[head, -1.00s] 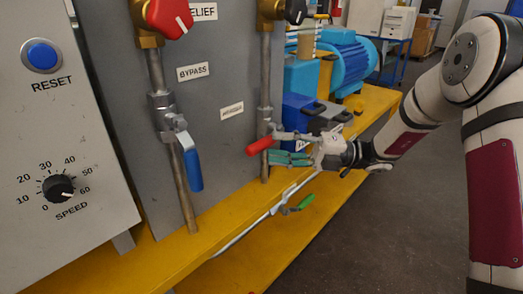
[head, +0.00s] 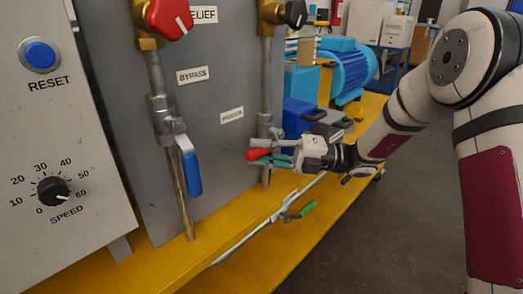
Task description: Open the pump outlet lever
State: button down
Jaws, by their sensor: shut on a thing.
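A lever with a red grip (head: 259,154) sits on the vertical pipe at the right edge of the grey panel, below a small label too blurred to read. My gripper (head: 276,159), with green fingers, is at this lever from the right and is shut on it. The red end sticks out to the left of the fingers. The fingers and the gripper body hide part of the lever's arm. I cannot read which lever is marked as the pump outlet.
A blue lever (head: 190,168) hangs down on the bypass pipe to the left. A green lever (head: 301,211) is on the low pipe over the yellow base (head: 223,219). Blue pump parts (head: 347,68) stand behind my gripper. The floor at right is clear.

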jog(key=shift+f+p, duration=0.1)
jog(key=shift+p, duration=0.85)
jog(key=n+h+p, duration=0.1)
jog(key=p, duration=0.2)
jog(key=shift+f, duration=0.4)
jog(key=w+d+f+n+t+h+p, duration=0.5)
jog(key=w+f+n+t+h+p, duration=0.1)
jog(key=h, duration=0.4)
jog(key=shift+w+d+f+n+t+p, duration=0.35)
jog(key=shift+w+f+n+t, duration=0.2)
jog(key=shift+f+n, duration=0.55)
jog(key=shift+r, duration=0.2)
jog(key=c, duration=1.4)
grip_release()
